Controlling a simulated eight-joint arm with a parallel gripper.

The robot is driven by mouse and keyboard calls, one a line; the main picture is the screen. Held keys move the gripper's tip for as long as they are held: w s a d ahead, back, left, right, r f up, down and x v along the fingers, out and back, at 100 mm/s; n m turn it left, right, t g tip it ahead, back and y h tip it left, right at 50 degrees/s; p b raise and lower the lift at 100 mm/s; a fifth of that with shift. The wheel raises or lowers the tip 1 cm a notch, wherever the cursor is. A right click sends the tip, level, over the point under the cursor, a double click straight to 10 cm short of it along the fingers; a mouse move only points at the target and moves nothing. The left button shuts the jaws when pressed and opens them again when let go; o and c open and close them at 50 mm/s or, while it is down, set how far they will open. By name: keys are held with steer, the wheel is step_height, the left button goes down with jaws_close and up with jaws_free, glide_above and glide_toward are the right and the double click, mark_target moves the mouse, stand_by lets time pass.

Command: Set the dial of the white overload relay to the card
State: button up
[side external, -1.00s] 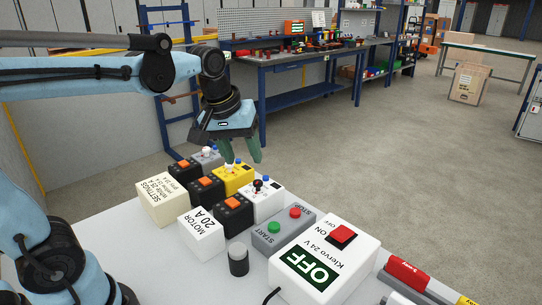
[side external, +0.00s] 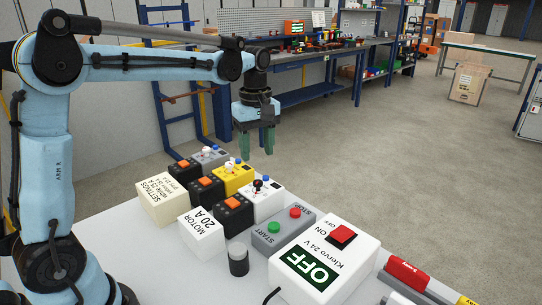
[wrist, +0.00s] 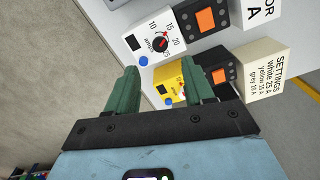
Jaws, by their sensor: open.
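The white overload relay (side external: 262,198) stands at the right end of the relay row, its black dial (side external: 258,186) on top. In the wrist view the white relay (wrist: 136,46) shows a scale from 10 to 25 around its dial (wrist: 159,44); a red mark shows, but I cannot tell its exact setting. The settings card is on a cream block (side external: 162,204); in the wrist view the card (wrist: 279,77) reads white 25 A. My gripper (side external: 256,154) is open and empty, pointing down above and behind the relays, apart from the dial. Its fingers (wrist: 160,70) also show in the wrist view.
The yellow relay (side external: 232,178) and grey relay (side external: 207,158) stand beside the white one. Black units with orange buttons (side external: 233,212) sit close in front. A MOTOR 20 A block (side external: 202,238), START/STOP box (side external: 283,232) and OFF box (side external: 322,262) are nearby. Air above is clear.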

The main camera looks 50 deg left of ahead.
mark_target(258, 181)
step_height(258, 181, down, 8)
steer(key=shift+f, duration=0.1)
stand_by(0.4)
jaws_close()
steer(key=shift+m, duration=0.4)
steer(key=m, duration=0.5)
steer(key=shift+m, duration=0.3)
steer(key=m, duration=0.5)
steer(key=shift+m, duration=0.3)
